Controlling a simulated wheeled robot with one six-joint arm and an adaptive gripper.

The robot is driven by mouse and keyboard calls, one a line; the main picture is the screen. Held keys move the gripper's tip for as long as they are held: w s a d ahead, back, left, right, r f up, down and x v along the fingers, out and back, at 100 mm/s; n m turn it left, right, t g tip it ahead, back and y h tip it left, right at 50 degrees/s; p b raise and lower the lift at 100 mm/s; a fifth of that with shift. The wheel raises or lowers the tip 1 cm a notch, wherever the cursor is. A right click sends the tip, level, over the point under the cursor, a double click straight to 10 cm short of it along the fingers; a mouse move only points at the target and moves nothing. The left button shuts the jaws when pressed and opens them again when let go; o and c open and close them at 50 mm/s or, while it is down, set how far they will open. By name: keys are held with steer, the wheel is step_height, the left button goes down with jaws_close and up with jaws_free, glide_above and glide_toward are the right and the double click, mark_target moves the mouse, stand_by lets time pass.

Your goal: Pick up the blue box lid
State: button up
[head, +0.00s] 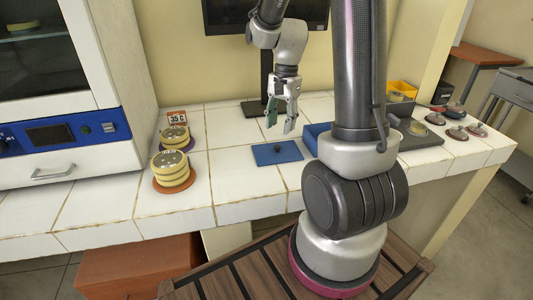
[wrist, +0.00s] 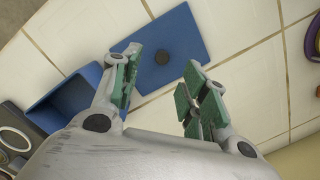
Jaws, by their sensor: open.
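The blue box lid (head: 278,153) is a flat blue plate with a small dark knob in its middle. It lies flat on the white tiled bench, left of my arm in the head view. My gripper (head: 281,125) is open and empty, above the lid and apart from it, pointing down. In the wrist view the lid (wrist: 172,45) with its round dark knob shows beyond the open green-padded fingers (wrist: 160,90). One finger covers part of the lid's edge. The open blue box (head: 312,138) stands right of the lid, partly hidden behind my arm.
Stacked yellow-rimmed dishes (head: 172,168) stand on the bench at the left, near a "35 C" card (head: 177,118) and the incubator (head: 60,130). A monitor (head: 265,85) stands behind my gripper. A yellow bin (head: 402,89) and several small dishes (head: 457,132) are at the right.

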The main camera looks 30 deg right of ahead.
mark_target(277, 146)
steer(key=shift+w+a+m, duration=0.2)
steer(key=shift+w+m, duration=0.05)
steer(key=shift+m, duration=0.65)
steer(key=f, duration=0.7)
steer(key=shift+s+a+f, duration=0.15)
steer(key=shift+a+f, duration=0.05)
steer(key=shift+f, duration=0.2)
jaws_close()
